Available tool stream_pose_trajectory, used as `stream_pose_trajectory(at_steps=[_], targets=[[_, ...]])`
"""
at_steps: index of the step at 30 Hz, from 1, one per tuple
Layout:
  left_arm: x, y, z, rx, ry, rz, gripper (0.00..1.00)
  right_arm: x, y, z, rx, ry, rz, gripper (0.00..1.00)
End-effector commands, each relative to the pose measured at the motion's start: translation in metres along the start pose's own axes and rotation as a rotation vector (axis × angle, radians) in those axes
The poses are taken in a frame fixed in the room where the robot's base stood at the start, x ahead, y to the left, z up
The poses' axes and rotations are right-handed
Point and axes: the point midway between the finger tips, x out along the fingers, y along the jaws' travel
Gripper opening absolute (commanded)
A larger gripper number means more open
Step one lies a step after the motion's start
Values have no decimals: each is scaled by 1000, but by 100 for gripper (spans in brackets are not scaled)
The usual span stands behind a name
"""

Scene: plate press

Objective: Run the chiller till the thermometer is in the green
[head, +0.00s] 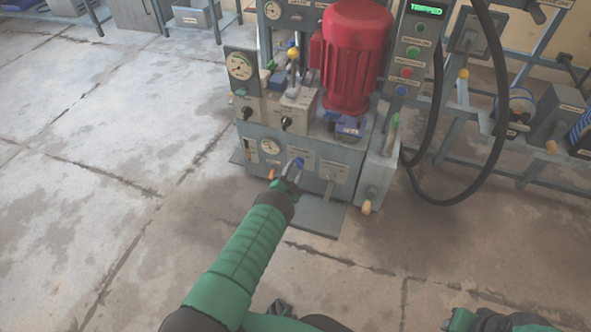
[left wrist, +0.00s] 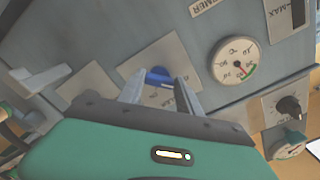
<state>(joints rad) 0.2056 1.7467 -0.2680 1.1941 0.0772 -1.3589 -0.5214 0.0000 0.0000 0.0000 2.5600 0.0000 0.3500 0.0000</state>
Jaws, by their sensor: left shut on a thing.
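The thermometer (left wrist: 238,62) is a round white °C dial with a green band at its lower right; it also shows on the front of the press unit in the head view (head: 270,146). Its needle is too small to read surely. My left gripper (head: 292,167) is shut on a blue valve handle (left wrist: 158,76) low on the unit's front panel, left of the thermometer in the left wrist view. A label plate behind the handle is partly hidden by my fingers. Part of my right arm shows at the bottom right of the head view; its fingers cannot be made out.
A red motor (head: 354,50) stands on the unit. A control box (head: 412,52) with several buttons shows a green "TRIPPED" display (head: 426,9). A pressure gauge (head: 240,67) stands at the unit's left. A black hose (head: 494,130) loops at right. The floor at left is clear.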

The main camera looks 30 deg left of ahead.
Motion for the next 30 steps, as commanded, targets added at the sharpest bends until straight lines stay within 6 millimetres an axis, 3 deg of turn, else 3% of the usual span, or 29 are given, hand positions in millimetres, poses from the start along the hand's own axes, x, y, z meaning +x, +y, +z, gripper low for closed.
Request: stream_pose_trajectory(at_steps=[6, 7, 12, 23, 26, 30], targets=[[-4, 2, 7, -1, -16, 5, 0, 0, 0, 0, 0, 0, 0, 36], [-4, 2, 7, -1, -16, 5, 43, 0, 0, 0, 0, 0, 0, 36], [-2, 1, 4, 0, -10, 3, 63, 0, 0, 0, 0, 0, 0, 36], [-8, -1, 0, 0, -6, 3, 63, -7, 0, -2, 0, 0, 0, 36], [-26, -3, -2, 0, -7, 4, 63, -21, 0, -5, 0, 0, 0, 36], [-66, -4, -3, 0, -10, 6, 63, -46, 0, -11, 0, 0, 0, 36]])
